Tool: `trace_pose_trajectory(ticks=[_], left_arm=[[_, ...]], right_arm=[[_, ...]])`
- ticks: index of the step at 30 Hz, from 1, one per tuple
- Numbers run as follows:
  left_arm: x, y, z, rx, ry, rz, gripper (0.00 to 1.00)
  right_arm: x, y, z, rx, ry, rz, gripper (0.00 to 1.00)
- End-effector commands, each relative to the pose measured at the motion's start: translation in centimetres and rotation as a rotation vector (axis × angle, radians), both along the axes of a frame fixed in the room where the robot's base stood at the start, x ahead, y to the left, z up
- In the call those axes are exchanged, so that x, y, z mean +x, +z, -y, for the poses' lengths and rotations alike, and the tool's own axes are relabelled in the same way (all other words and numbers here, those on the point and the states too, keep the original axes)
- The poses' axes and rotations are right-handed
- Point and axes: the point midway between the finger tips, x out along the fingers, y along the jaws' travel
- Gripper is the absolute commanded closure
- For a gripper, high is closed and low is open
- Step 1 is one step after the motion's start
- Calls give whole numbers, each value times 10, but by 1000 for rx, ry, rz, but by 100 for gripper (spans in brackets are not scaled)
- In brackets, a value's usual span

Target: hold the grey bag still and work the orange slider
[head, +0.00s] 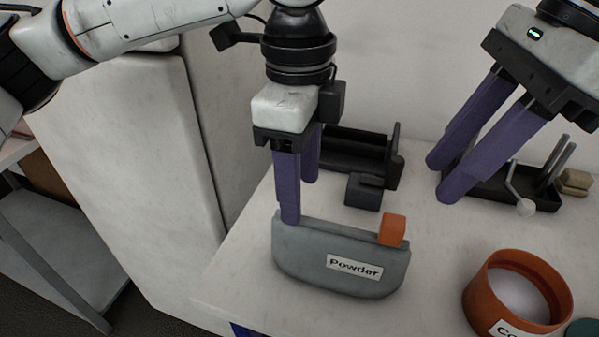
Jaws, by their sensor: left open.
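The grey bag (335,270), labelled "Powder", stands upright near the front left of the white table. The orange slider (392,230) sits at the right end of its top edge. My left gripper (300,202) points down at the left end of the bag's top edge, its purple fingers apart. One fingertip overlaps the edge in the picture; I cannot tell whether it touches. My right gripper (442,180) is up and right of the slider, well apart from it, with its fingers spread and nothing between them.
An orange round container (480,290) with pale contents stands at the front right. A black device (365,165) stands behind the bag. A dark tray (490,190) with upright rods lies below my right gripper. White table is bare between bag and container.

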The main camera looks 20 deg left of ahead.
Motion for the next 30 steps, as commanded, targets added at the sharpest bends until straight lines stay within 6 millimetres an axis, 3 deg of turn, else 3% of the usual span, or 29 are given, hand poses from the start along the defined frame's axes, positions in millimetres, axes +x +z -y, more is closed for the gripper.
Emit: trace_pose_trajectory(ticks=[5,18,24,30], left_arm=[[-4,-18,-2,14,-4,-17,47],[-3,-90,-2,12,-2,-15,47],[-3,-104,-1,10,-2,-12,47],[-3,-106,-1,10,-2,-12,47]], right_arm=[[0,0,0,0,0,0,69],[0,0,0,0,0,0,69],[0,0,0,0,0,0,69],[0,0,0,0,0,0,69]])
